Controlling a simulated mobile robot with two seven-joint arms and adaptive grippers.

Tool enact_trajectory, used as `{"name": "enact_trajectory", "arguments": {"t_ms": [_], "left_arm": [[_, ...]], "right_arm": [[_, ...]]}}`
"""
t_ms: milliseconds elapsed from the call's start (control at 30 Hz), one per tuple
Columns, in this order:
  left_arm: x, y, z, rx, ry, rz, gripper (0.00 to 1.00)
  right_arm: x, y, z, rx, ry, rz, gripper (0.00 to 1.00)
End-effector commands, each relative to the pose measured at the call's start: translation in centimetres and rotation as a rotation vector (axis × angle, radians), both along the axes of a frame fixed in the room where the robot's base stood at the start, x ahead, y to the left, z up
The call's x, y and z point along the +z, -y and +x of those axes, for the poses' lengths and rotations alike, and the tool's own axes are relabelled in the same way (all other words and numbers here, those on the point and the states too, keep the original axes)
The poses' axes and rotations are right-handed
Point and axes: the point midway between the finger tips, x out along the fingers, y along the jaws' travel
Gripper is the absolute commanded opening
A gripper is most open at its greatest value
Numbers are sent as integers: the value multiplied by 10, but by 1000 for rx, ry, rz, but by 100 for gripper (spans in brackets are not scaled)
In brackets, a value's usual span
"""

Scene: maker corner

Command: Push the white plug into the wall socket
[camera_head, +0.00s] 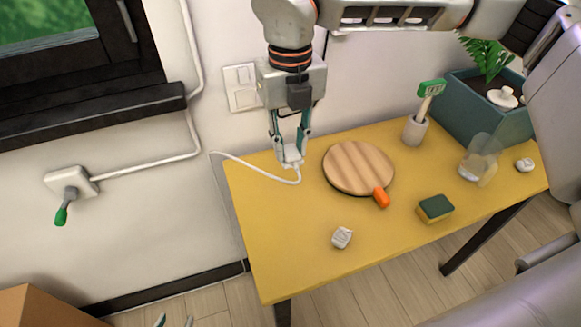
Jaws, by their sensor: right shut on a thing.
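The white plug (291,155) is between the fingers of my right gripper (291,151), which points down, shut on it, over the back left part of the yellow table. A white cord (255,170) runs from the plug to the left past the table edge. A white double wall plate (240,88), which looks like the socket, is on the wall behind and left of my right gripper; its right side is partly covered and its face details are too small to tell. My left gripper (174,321) shows only its fingertips at the bottom edge, apart, with nothing seen between them.
The yellow table (290,270) holds a round wooden board (358,166), an orange piece (381,197), a sponge (435,208), a crumpled white piece (341,237), a cup (415,130) and a planter (465,110).

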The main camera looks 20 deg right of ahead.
Motion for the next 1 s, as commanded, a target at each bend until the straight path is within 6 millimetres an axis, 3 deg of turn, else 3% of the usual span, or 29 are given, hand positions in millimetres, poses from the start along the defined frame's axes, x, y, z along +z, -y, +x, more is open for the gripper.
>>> {"name": "enact_trajectory", "arguments": {"t_ms": [100,333,833,1000], "left_arm": [[1,1,-1,0,-1,-2,40],[2,1,-1,1,0,-5,40],[2,1,-1,1,-1,-4,40],[2,1,-1,0,-2,-3,40]], "right_arm": [[24,0,0,0,3,1,3],[46,0,0,1,1,0,3],[48,0,0,5,0,0,3],[43,5,1,123,1,-3,3]]}}
